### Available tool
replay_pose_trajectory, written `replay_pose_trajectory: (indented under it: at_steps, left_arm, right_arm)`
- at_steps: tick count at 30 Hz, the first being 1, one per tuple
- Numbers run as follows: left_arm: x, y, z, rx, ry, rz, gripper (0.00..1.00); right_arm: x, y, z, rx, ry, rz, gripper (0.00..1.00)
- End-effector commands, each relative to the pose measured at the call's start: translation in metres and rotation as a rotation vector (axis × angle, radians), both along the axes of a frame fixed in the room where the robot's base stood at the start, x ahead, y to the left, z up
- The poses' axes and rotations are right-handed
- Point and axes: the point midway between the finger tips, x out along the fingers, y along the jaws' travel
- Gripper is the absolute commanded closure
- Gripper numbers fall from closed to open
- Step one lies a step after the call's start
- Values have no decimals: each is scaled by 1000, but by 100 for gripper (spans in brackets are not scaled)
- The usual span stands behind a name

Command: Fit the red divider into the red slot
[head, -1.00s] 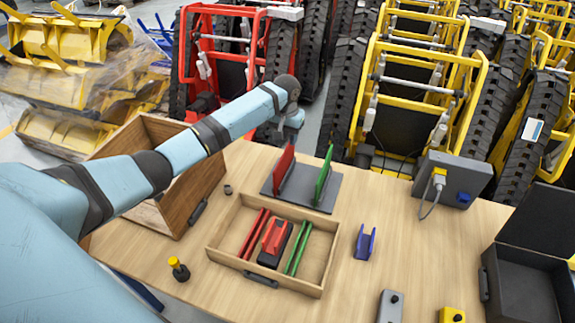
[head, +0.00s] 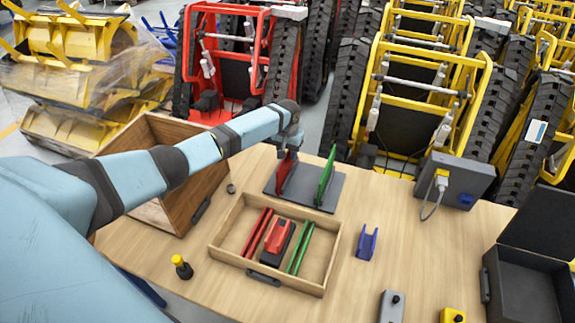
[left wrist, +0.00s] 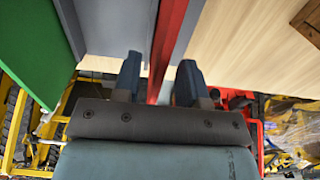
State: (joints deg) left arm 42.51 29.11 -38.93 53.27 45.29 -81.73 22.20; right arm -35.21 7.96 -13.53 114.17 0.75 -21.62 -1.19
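The red divider (head: 286,175) stands upright on a grey plate (head: 312,197), to the left of a green divider (head: 326,178). My left gripper (head: 287,156) is at the top of the red divider, reaching it from above. In the left wrist view, the red divider (left wrist: 167,40) runs between the two open fingers (left wrist: 158,78), with a gap on each side. The red slot (head: 258,233) is a pair of red rails in the left part of the wooden tray (head: 224,229); nothing stands between the rails. My right gripper is not in view.
A red and black block (head: 277,242) lies in the tray between the red rails and the green rails (head: 300,249). A tall wooden box (head: 176,217) stands left. A blue bracket (head: 367,242) is right of the tray, with bare tabletop around it.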

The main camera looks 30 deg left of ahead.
Motion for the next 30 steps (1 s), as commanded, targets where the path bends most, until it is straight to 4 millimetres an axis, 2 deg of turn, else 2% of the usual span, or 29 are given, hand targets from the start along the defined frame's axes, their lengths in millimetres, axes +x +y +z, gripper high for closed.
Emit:
replay_pose_trajectory:
  at_steps: [5, 13, 18, 30]
  left_arm:
    - [0, -1, -21, -1, 2, 0, 62]
    - [0, 0, -23, -1, 0, 0, 62]
    - [0, 0, -23, -1, 0, 0, 100]
    - [0, 0, -21, -1, 0, 0, 100]
  right_arm:
    - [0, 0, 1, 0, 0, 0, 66]
    - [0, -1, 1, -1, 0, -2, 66]
    - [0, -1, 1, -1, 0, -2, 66]
    - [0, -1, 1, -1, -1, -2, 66]
